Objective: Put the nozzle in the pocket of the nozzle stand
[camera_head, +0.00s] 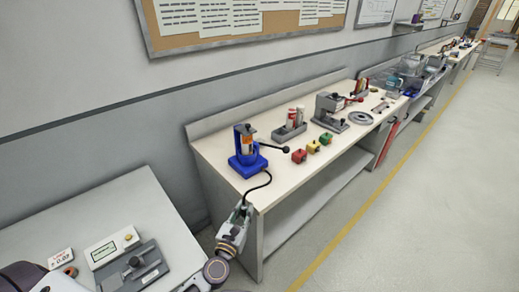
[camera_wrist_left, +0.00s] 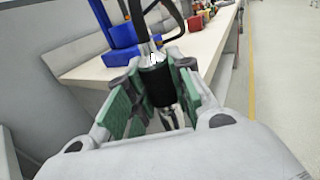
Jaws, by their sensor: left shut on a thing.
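My left gripper (camera_head: 241,212) is at the near corner of the white bench, shut on the nozzle. In the left wrist view the nozzle (camera_wrist_left: 155,87) is a black cylinder with a silver end, between the green pads of the left gripper (camera_wrist_left: 155,92). A dark hose (camera_head: 262,186) runs from the nozzle up towards a blue stand (camera_head: 247,163) on the bench. The stand, which looks like the nozzle stand, also shows in the left wrist view (camera_wrist_left: 122,37), beyond the gripper. I cannot make out its pocket. My right gripper is not in view.
The bench (camera_head: 228,179) also bears red, yellow and green blocks (camera_head: 312,147), a grey rack (camera_head: 289,132) and a press-like tool (camera_head: 331,111). A separate table (camera_head: 125,205) with devices is at the lower left. The floor (camera_head: 400,210) at right is clear.

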